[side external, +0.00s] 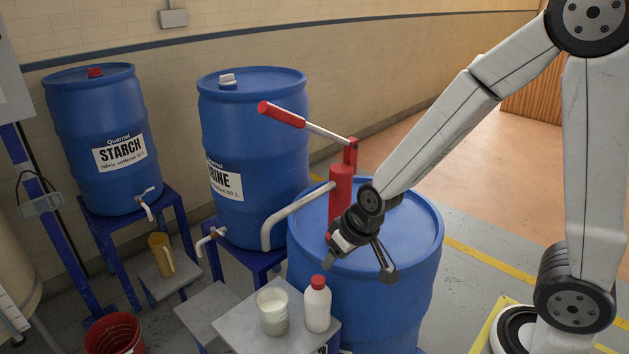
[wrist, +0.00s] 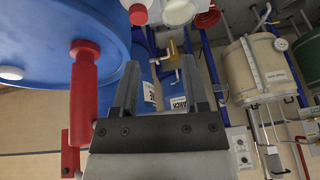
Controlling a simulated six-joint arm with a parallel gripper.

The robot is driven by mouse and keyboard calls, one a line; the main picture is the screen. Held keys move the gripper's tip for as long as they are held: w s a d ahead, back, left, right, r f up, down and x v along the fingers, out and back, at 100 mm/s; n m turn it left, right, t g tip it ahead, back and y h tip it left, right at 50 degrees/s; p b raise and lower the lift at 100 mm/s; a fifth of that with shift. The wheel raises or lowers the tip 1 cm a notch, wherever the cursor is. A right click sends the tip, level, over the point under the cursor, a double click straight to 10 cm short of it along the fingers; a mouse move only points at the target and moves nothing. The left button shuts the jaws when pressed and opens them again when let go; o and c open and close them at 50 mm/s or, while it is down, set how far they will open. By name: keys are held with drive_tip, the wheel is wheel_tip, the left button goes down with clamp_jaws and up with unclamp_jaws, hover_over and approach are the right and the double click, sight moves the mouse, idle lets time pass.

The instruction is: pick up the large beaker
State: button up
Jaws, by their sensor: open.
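The large beaker (side external: 272,311) appears to be the clear vessel with whitish contents, upright on a small grey-topped stand (side external: 240,325). In the wrist view a pale round shape at the top edge (wrist: 178,10) looks like the same beaker, partly cut off. My gripper (side external: 362,266) is open and empty, above and to the right of the beaker, in front of the blue drum with the pump. Its two fingers also show spread apart in the wrist view (wrist: 160,75).
A white bottle with a red cap (side external: 317,306) stands close beside the beaker on its right. A red hand pump (side external: 340,190) with a curved grey spout rises from the blue drum (side external: 415,235) beside my gripper. A yellow jug (side external: 161,254) and red bucket (side external: 113,335) are at left.

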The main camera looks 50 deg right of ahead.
drive_tip(key=w+a+f+m+t, duration=0.1)
drive_tip(key=w+a+f+t, duration=0.15)
drive_tip(key=w+a, duration=0.4)
drive_tip(key=m+t+h, duration=0.3)
drive_tip(key=h, duration=0.1)
approach(258, 297)
wheel_tip(258, 297, up, 4)
drive_tip(key=w+a, duration=0.1)
drive_tip(key=w, duration=0.2)
wheel_tip(258, 297, down, 7)
drive_tip(key=s+a+m+t+h, duration=0.1)
drive_tip(key=s+m+h, duration=0.1)
drive_tip(key=s+h, duration=0.15)
drive_tip(key=shift+t+h, duration=0.25)
drive_tip(key=shift+w+r+x, duration=0.1)
drive_tip(key=shift+x, duration=1.9)
drive_tip(key=shift+w+r+x, duration=0.1)
drive_tip(key=shift+x, duration=1.9)
drive_tip(key=shift+a, duration=0.2)
clamp_jaws()
